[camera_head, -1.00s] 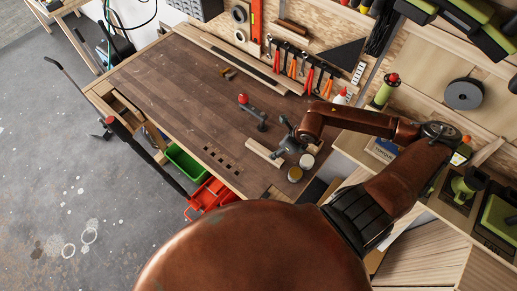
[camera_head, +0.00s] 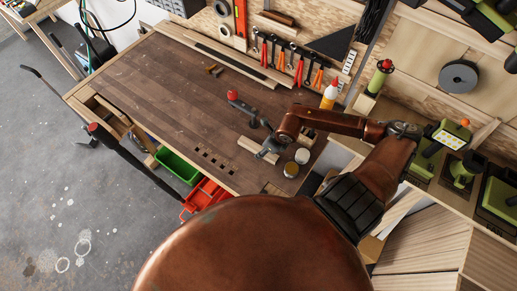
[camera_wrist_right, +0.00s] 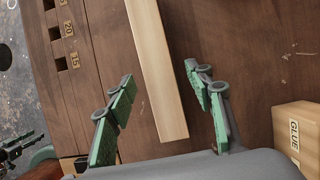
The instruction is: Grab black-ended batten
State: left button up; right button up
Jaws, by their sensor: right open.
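A pale wooden batten (camera_head: 258,148) lies on the dark bench top near its right end. My right gripper (camera_head: 268,154) is at the batten's right part, seen from above. In the right wrist view the batten (camera_wrist_right: 153,40) runs between the two open green-padded fingers of the right gripper (camera_wrist_right: 158,73), with a gap on both sides. Its near end is plain pale wood. The far end runs out of that view, and no black end shows on it.
A red-topped clamp (camera_head: 234,96) stands just behind the batten. A wooden block marked GLUE (camera_wrist_right: 298,128) is right of the fingers. Long strips (camera_head: 212,46) lie along the back. The bench's left half is mostly clear.

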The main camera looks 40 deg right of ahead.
jog(key=shift+w+f, duration=0.1)
jog(key=shift+f, duration=0.3)
jog(key=c, duration=1.3)
